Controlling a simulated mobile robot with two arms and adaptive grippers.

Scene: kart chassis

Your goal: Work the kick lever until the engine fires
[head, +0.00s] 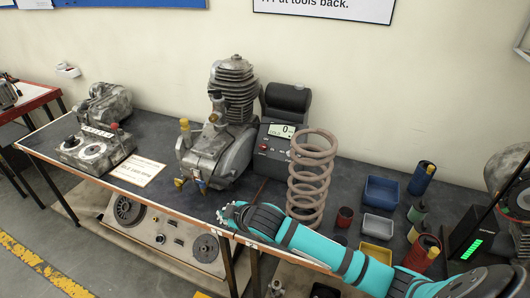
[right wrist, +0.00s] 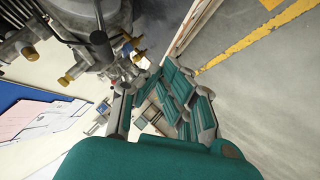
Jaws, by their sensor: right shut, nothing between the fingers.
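The grey engine (head: 222,140) stands upright on the bench, with a finned cylinder on top and yellow-tipped parts at its front and left side. I cannot tell for sure which of these is the kick lever. In the right wrist view the engine (right wrist: 65,25) fills the upper left, with brass-coloured fittings close by. My right gripper (head: 230,213) is at the bench's front edge, just in front and to the right of the engine's lower front. It is shut and empty, apart from the engine as far as I see. It also shows in the right wrist view (right wrist: 150,78).
A meter box (head: 277,138) reading 0 stands right of the engine. A large coil spring (head: 312,180) stands behind my right arm. Blue and grey bins (head: 381,192) and several cans are farther right.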

